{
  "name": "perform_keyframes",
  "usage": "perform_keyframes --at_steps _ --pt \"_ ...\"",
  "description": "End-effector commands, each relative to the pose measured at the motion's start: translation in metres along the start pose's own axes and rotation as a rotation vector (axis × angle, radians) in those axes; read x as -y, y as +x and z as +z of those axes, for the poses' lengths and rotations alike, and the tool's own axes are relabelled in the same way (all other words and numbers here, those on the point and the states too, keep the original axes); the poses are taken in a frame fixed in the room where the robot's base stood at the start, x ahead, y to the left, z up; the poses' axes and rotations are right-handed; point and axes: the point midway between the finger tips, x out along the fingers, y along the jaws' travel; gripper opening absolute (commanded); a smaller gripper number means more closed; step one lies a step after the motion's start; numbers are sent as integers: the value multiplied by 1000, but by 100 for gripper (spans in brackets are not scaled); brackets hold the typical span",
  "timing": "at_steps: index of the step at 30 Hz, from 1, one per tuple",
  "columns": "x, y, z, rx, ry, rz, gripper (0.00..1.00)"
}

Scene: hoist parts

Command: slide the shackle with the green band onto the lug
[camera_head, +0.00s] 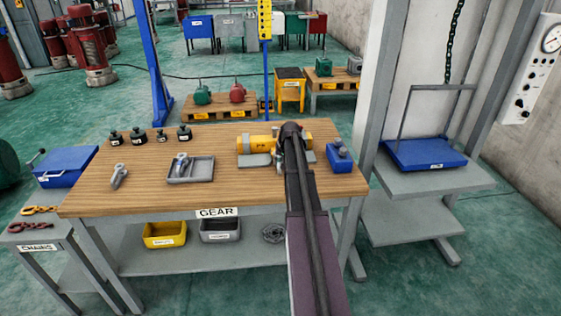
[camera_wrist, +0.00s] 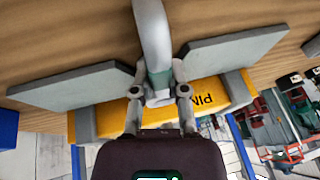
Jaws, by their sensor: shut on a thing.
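My gripper (camera_wrist: 159,94) is shut on a thick grey curved shackle (camera_wrist: 152,38) with a green band (camera_wrist: 160,80) between the fingers. The shackle's bow runs up past the top edge of the wrist view, so its far end is out of sight. Below it lies a yellow part (camera_wrist: 205,93) lettered "PIN", flanked by grey plates (camera_wrist: 75,92). In the head view the yellow part (camera_head: 259,144) lies at the table's back right, and my arm hides the held shackle. I cannot pick out the lug for certain, nor tell whether the shackle touches it.
A blue block (camera_head: 347,164) with a small grey piece stands right of my arm. A grey tray (camera_head: 203,178) holds another shackle (camera_head: 181,161); one more (camera_head: 118,176) lies at left. Several dark weights (camera_head: 137,134) line the back left. The wooden table (camera_head: 140,203) is bare along its front left.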

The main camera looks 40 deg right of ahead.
Motion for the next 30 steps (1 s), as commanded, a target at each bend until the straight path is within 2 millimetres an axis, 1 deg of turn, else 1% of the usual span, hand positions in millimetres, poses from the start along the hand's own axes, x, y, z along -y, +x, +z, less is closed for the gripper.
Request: perform_keyframes --at_steps 30 --pt "0 8 -21 -1 1 0 0"
